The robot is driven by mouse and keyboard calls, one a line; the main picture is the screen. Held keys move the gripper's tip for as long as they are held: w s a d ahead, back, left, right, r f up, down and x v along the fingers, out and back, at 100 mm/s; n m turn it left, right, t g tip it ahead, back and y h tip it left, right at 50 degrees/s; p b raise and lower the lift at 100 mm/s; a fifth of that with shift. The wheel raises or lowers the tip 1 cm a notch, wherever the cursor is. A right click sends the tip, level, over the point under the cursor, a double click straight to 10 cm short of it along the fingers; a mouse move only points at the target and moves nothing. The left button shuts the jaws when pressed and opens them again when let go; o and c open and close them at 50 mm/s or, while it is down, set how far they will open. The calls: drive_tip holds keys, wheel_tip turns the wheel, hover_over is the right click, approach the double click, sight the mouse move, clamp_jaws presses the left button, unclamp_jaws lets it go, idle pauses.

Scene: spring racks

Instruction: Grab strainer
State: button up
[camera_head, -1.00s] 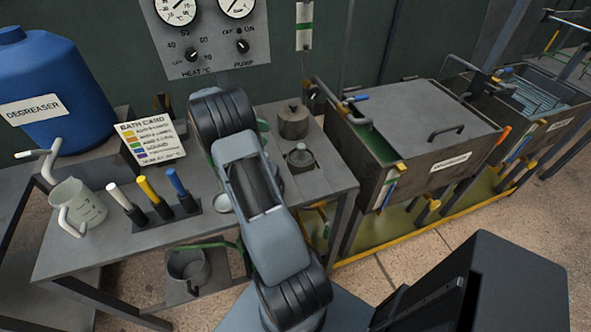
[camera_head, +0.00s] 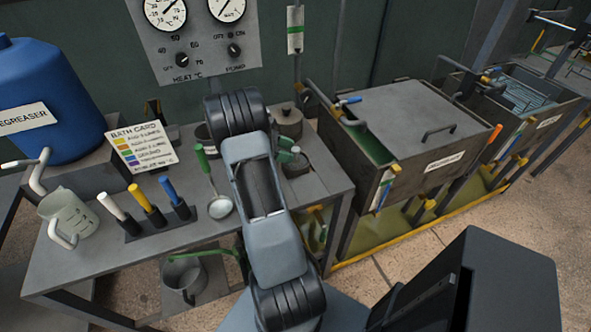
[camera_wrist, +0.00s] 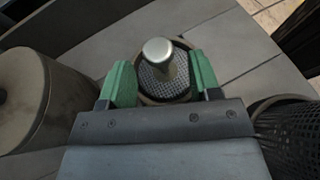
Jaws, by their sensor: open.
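The strainer (camera_wrist: 163,78) shows in the wrist view as a round mesh disc with a rim and an upright pale metal knob. In the head view its small grey round body (camera_head: 297,165) stands on the bench, partly hidden by my arm. My gripper (camera_wrist: 161,85) is open, with one green finger on each side of the knob. The knob stands between the fingers, and I see no clear contact. In the head view the green fingers (camera_head: 286,150) show at the strainer, beside my arm.
A lidded pot (camera_head: 287,122) stands close behind the strainer. A green-handled ladle (camera_head: 220,206) lies left of my arm. Coloured-handled tools (camera_head: 150,208), a beaker (camera_head: 70,218) and a bath card (camera_head: 140,148) stand further left. A lidded tank (camera_head: 415,130) is on the right.

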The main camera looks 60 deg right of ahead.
sight(296, 153)
drive_tip(key=shift+x, duration=1.6)
drive_tip(key=shift+c, duration=0.4)
clamp_jaws()
